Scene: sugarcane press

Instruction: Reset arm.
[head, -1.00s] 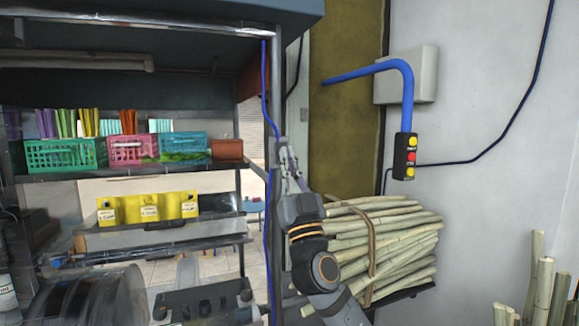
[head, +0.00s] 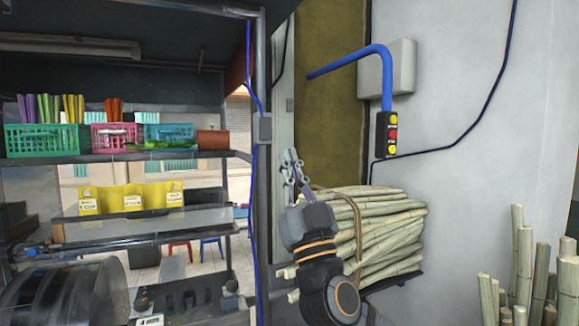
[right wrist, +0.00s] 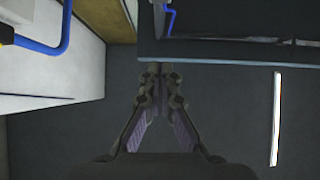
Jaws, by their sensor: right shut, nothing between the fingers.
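My right gripper (head: 291,163) is raised in the head view, in front of the left end of the sugarcane bundle and the wall behind it. Its fingers point up, and it is shut with nothing in it. In the right wrist view its fingers (right wrist: 160,78) meet at the middle of the picture, over a dark surface. My left gripper is in neither view.
A tied sugarcane bundle (head: 375,235) rests on a rack right of my arm. A button box (head: 386,134) hangs from a blue pipe (head: 350,58). Shelves with baskets (head: 45,139) stand left. A metal post (head: 262,200) is close beside my gripper. Loose canes (head: 522,265) stand at right.

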